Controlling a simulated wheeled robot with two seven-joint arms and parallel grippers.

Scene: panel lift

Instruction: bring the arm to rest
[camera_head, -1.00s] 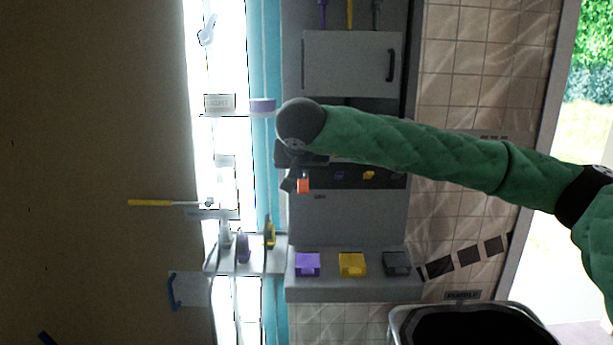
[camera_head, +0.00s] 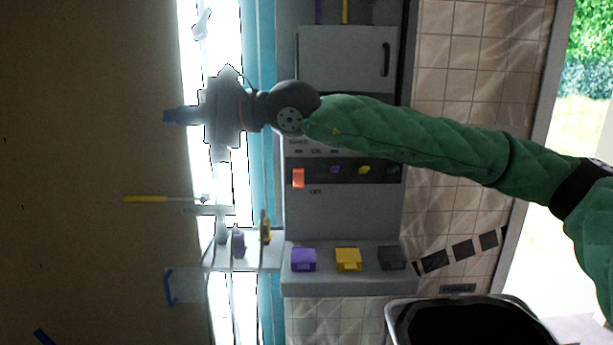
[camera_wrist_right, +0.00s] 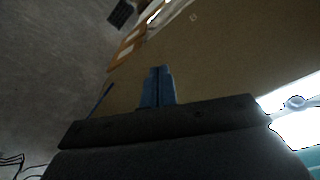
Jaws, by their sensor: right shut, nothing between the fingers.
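My right arm, in a green sleeve, comes in from the right in the head view. Its wrist is in front of the grey panel unit and the bright window strip. My right gripper (camera_head: 172,116) points left, over the edge of the brown wall. In the right wrist view its blue fingers (camera_wrist_right: 158,85) are together with nothing between them. My left gripper is not in view.
The grey panel (camera_head: 340,215) has a door with a dark handle above and an orange switch (camera_head: 298,178). Purple, yellow and dark blocks (camera_head: 348,259) sit on its lower ledge. A shelf (camera_head: 262,264) with tools stands left of it. A black bin (camera_head: 395,316) is at lower right.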

